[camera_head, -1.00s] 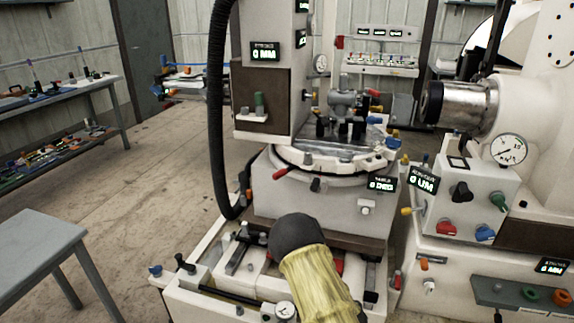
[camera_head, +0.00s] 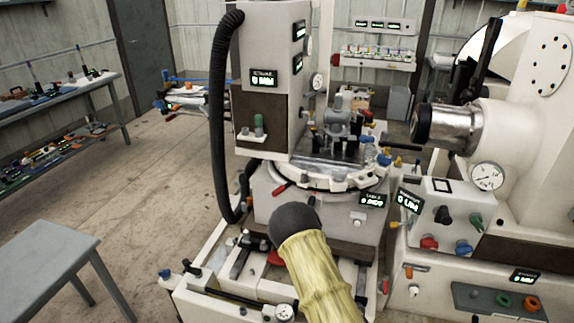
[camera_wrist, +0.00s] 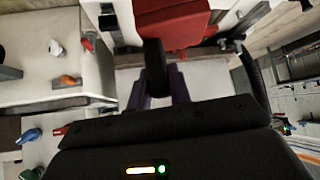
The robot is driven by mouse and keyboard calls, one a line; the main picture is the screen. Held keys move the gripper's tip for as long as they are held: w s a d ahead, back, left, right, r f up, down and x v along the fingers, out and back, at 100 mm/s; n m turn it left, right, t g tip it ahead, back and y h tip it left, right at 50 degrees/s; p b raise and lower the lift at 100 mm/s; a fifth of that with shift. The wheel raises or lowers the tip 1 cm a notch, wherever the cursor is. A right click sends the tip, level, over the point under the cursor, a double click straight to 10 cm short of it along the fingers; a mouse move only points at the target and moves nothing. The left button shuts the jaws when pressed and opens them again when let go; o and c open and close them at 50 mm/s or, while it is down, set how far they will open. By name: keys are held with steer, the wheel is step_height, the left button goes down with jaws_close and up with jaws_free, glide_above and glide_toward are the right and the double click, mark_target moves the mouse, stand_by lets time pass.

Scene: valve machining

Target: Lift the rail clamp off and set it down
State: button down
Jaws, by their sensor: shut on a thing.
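In the wrist view, my gripper (camera_wrist: 158,93) has its two purple fingers closed on an upright black part, which I take to be the rail clamp (camera_wrist: 154,62). A red surface (camera_wrist: 182,22) lies right beyond the black part; I cannot tell whether the two are joined or whether the clamp touches the rail. In the head view, my dark and yellow arm hides the gripper and the held part. A red piece (camera_head: 276,258) shows on the machine bed just left of my arm.
The white machine bed (camera_head: 205,298) surrounds my arm, with a dial gauge (camera_head: 284,312) at its front. A round table (camera_head: 330,178) carrying a fixture stands behind. A spindle (camera_head: 450,125) juts in from the right. A grey table (camera_head: 40,250) at left has a bare top.

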stand_by(0.3)
step_height(320, 180, down, 11)
steer(key=s, duration=0.2)
steer(key=shift+s+r, duration=0.2)
steer(key=shift+s, duration=0.15)
